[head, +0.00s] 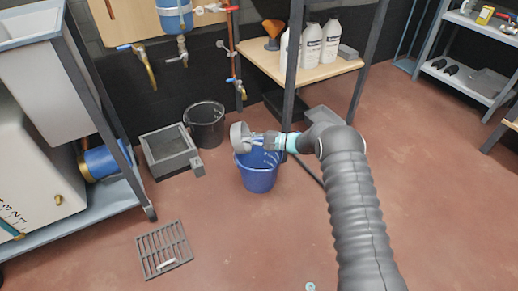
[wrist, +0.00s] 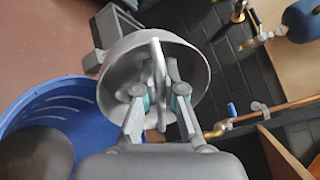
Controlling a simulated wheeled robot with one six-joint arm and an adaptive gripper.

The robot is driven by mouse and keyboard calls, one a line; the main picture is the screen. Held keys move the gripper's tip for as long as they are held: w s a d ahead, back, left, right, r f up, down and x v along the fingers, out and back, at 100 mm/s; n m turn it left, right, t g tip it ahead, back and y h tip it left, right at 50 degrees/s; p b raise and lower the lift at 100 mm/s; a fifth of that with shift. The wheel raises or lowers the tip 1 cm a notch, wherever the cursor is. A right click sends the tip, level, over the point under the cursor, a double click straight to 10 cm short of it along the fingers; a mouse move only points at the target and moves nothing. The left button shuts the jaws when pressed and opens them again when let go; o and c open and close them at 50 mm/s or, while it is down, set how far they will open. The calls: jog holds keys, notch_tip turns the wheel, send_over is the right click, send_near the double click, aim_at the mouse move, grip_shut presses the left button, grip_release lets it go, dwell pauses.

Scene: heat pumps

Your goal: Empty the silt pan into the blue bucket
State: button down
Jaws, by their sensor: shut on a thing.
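The silt pan is a round light-grey bowl (head: 239,136) in the head view, turned on its side above the blue bucket's rim. My gripper (wrist: 163,98) is shut on an upright grey bar in the middle of the pan (wrist: 112,72) in the wrist view. I cannot tell whether silt is in the pan. The blue bucket (head: 259,178) stands upright on the floor below the pan and gripper. Its rim and inside wall (wrist: 50,104) show at the lower left of the wrist view. A dark, rounded patch shows inside it, and I cannot tell what it is.
A grey open box (head: 165,152) and a black bucket (head: 205,124) stand left of the blue bucket. A slotted grate (head: 163,249) lies on the floor at front left. A bench (head: 270,62) with white bottles is behind. The floor to the right is clear.

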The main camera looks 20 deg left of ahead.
aim_at(233, 140)
jog(key=shift+a+h, duration=0.35)
jog(key=shift+h, duration=0.05)
jog(key=shift+s+a+h, duration=0.15)
jog(key=shift+a+h, duration=0.15)
jog(key=shift+h, duration=0.2)
jog(key=shift+s+a+f+h, duration=0.1)
jog(key=shift+a+f+h, duration=0.1)
jog(key=shift+f+h, duration=0.1)
jog(key=shift+s+a+h, duration=0.15)
jog(key=shift+a+h, duration=0.25)
jog(key=shift+h, duration=0.1)
jog(key=shift+s+a+r+n+t+h+p, duration=0.15)
jog(key=shift+a+r+h+p, duration=0.2)
jog(key=shift+h+p, duration=0.15)
jog(key=shift+s+a+r+n+t+h+p, duration=0.1)
jog(key=shift+a+r+n+t+h+p, duration=0.1)
jog(key=shift+a+h+p, duration=0.25)
jog(key=shift+s+a+f+h, duration=0.1)
jog(key=shift+f+h, duration=0.25)
jog(key=shift+s+a+f+h+p, duration=0.15)
jog(key=shift+a+f+h+p, duration=0.1)
jog(key=shift+a+h+p, duration=0.3)
jog(key=s+a+f+t+h, duration=0.1)
jog(key=a+f+t+h, duration=0.1)
jog(key=a+h, duration=0.5)
jog(key=shift+a+n+p, duration=0.3)
jog(key=shift+a+n, duration=0.05)
jog(key=shift+a, duration=0.1)
